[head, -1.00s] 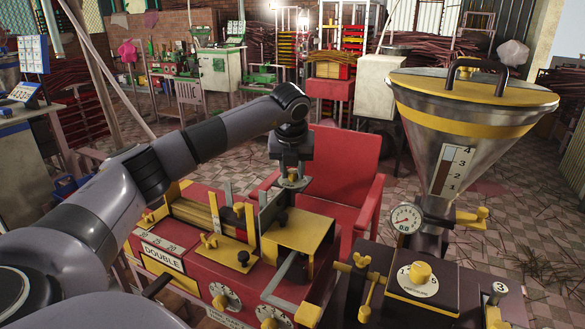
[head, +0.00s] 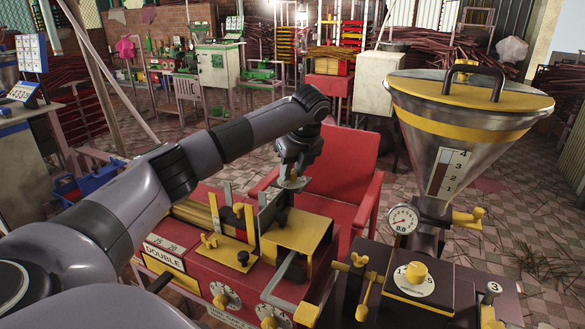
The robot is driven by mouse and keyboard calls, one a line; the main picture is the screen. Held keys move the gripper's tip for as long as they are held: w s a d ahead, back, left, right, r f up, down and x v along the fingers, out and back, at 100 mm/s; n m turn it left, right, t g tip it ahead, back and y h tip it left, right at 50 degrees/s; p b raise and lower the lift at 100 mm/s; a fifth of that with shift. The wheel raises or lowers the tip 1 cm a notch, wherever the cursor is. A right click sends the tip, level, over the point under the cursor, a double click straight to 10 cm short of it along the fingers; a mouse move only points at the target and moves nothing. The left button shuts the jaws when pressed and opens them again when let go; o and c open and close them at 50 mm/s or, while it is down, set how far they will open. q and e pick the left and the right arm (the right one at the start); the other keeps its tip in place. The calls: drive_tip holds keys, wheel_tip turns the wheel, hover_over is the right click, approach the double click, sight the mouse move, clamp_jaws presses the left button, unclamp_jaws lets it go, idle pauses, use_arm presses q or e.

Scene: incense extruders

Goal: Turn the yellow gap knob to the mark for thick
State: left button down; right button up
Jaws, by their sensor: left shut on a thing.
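The marks on the plate are too small and too hidden to read, so I cannot tell where the knob points. My right gripper is not in view.
A dark machine with a yellow-lidded hopper (head: 470,92) and a yellow dial knob (head: 416,272) stands at right. A red chair (head: 345,165) is close behind my left gripper.

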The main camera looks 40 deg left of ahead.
sight(298, 187)
use_arm(q)
drive_tip(key=shift+r, duration=0.1)
idle(0.3)
drive_tip(key=c, duration=0.8)
unclamp_jaws()
drive_tip(key=b+v, duration=0.1)
drive_tip(key=v, duration=0.6)
